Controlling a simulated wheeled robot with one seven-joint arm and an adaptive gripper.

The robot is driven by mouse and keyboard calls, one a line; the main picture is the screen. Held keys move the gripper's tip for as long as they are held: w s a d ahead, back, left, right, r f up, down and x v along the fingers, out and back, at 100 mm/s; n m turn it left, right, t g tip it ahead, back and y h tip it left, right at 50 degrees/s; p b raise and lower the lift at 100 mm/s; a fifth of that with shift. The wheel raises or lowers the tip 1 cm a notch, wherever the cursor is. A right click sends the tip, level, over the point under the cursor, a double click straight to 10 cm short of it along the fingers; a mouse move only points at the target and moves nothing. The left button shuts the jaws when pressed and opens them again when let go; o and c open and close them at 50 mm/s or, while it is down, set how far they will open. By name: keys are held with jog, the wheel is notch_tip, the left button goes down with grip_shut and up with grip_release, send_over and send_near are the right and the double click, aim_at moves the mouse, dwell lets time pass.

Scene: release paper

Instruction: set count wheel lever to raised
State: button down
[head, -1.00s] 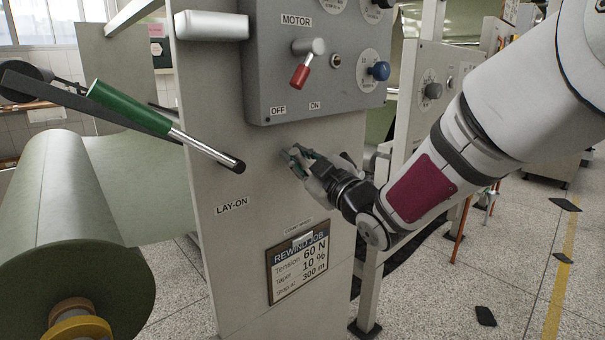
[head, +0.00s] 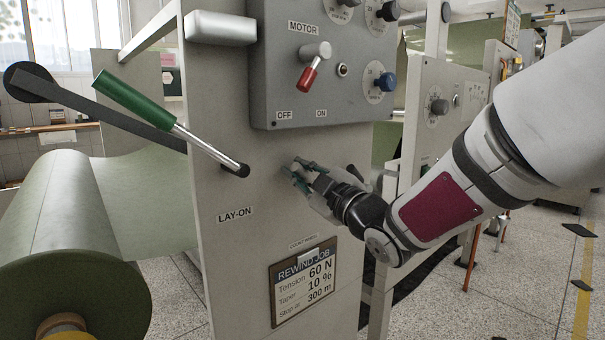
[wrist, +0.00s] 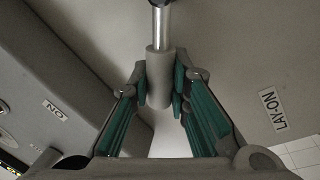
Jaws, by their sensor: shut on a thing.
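The count wheel lever has a grey cylindrical grip (wrist: 159,72) on a shiny metal rod (wrist: 161,28) in the wrist view. My gripper (wrist: 160,96) is shut around the grip, with its green finger pads on both sides. In the head view my gripper (head: 299,173) is close to the front of the grey machine panel (head: 252,257), above the small COUNT WHEEL label (head: 303,243). There my fingers hide most of the lever, so its angle is hard to tell.
A green-handled LAY-ON lever (head: 136,101) slants to the left of my gripper. The motor box (head: 275,88) with its red-tipped lever (head: 307,78) sits above. A REWIND JOB board (head: 303,284) hangs below. A large paper roll (head: 65,210) stands at left.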

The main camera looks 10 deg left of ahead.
jog(key=shift+s+f, duration=0.1)
jog(key=shift+f, duration=0.05)
jog(key=c, duration=1.5)
grip_release()
jog(key=v, duration=1.2)
